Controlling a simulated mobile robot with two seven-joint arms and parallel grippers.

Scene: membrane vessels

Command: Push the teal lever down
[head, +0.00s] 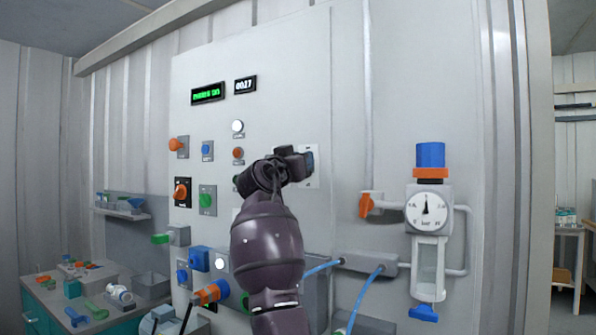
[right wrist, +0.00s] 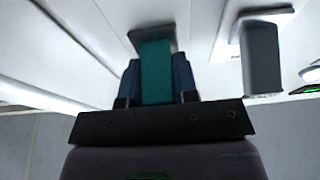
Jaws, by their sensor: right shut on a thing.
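The teal lever (right wrist: 155,68) shows in the right wrist view, standing out from a grey mount (right wrist: 152,34) on the pale panel. My right gripper (right wrist: 156,86) is shut on it, with a dark blue finger on each side. In the head view my right gripper (head: 308,160) is up against the panel, at a pale plate (head: 313,178) right of the button columns. The lever is hidden there behind my gripper and wrist. My left gripper is not in view.
The panel (head: 285,80) carries several buttons, knobs and two small displays. An orange valve handle (head: 367,205) and a gauge (head: 427,209) with pipes are to the right. Blue hoses (head: 366,290) run below. A cluttered bench (head: 75,300) stands at the lower left.

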